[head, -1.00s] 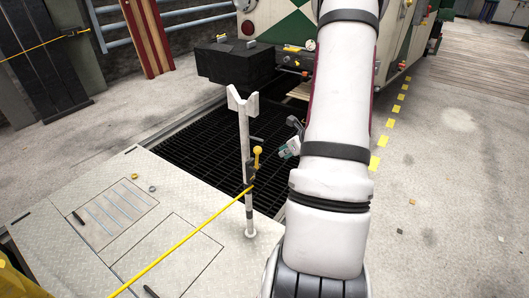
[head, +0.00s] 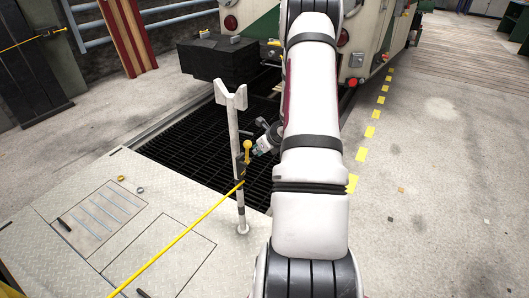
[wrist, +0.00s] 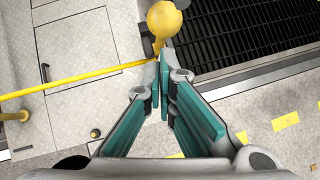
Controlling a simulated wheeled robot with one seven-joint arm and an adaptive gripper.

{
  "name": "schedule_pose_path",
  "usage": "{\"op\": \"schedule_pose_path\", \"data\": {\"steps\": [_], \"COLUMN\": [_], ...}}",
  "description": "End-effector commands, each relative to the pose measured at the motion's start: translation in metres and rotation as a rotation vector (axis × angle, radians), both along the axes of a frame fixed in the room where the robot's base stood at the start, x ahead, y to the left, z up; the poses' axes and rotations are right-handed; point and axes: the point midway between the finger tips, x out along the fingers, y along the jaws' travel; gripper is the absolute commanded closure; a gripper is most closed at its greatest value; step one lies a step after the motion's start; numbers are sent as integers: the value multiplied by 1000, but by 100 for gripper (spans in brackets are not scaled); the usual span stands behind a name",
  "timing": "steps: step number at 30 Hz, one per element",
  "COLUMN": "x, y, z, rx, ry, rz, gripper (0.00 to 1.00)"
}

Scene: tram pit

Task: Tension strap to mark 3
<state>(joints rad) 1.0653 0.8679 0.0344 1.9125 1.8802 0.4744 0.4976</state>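A white post (head: 238,160) with a forked top stands at the edge of the dark grating. A dark ratchet-like fitting (head: 242,170) is on it, with a lever ending in a yellow ball knob (head: 248,145). The yellow strap (head: 185,230) runs taut from the fitting to the lower left; it also crosses the wrist view (wrist: 75,82). My gripper (head: 257,152) is just right of the knob. In the wrist view my gripper (wrist: 161,72) has its teal fingertips together, just below the knob (wrist: 165,18). I see nothing between them; contact is unclear. No numbered mark is readable.
A floor panel (head: 95,215) with several pale lines lies at left, beside small rings (head: 140,190). Black blocks (head: 215,60) and a green-and-cream tram (head: 365,35) stand behind the grating (head: 185,140). Open concrete floor lies right of a yellow dashed line (head: 370,131).

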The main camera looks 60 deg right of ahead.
Motion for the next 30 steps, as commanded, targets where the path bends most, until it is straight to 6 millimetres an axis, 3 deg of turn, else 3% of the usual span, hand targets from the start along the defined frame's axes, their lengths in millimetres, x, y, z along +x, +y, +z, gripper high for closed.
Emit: {"op": "schedule_pose_path", "data": {"steps": [16,21,30], "x": [12,26,26], "y": [-2,-3,-3], "z": [-1,1,2], "rx": [0,-1,1], "ry": [0,0,1], "rz": [0,2,-1], "gripper": [100,100,100]}}
